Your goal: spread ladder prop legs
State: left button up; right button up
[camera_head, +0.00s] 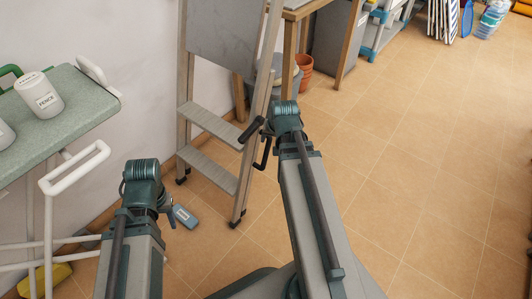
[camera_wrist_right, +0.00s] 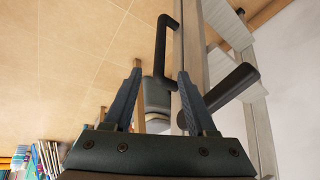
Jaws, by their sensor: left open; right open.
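The stepladder stands against the wall in the head view, with grey steps (camera_head: 211,124) and a pale right-hand leg (camera_head: 245,180). Two black bars (camera_head: 250,130) stick out beside this leg. My right gripper (camera_head: 266,127) is close to the leg and bars, its fingers mostly hidden by the arm. The right wrist view shows its fingers (camera_wrist_right: 160,71) open, with an L-shaped black bar (camera_wrist_right: 163,45) and a grey fitting beyond the gap; I see no grip. A thicker black bar (camera_wrist_right: 235,85) lies right of the fingers. My left gripper (camera_head: 171,212) is open and empty, low left of the ladder.
A green-topped table (camera_head: 75,120) with white tubs (camera_head: 38,95) and white tube legs stands at the left. A wooden table, bin and terracotta pot (camera_head: 305,65) stand behind. The tiled floor at right is clear.

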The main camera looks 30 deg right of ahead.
aim_at(268, 149)
jog(key=b+x, duration=1.1)
jog(key=x, duration=0.2)
jog(key=shift+w+f+b, duration=0.1)
jog(key=shift+w+b, duration=0.05)
jog(key=shift+b, duration=0.2)
jog(key=shift+c, duration=0.4)
grip_shut()
dwell(0.5)
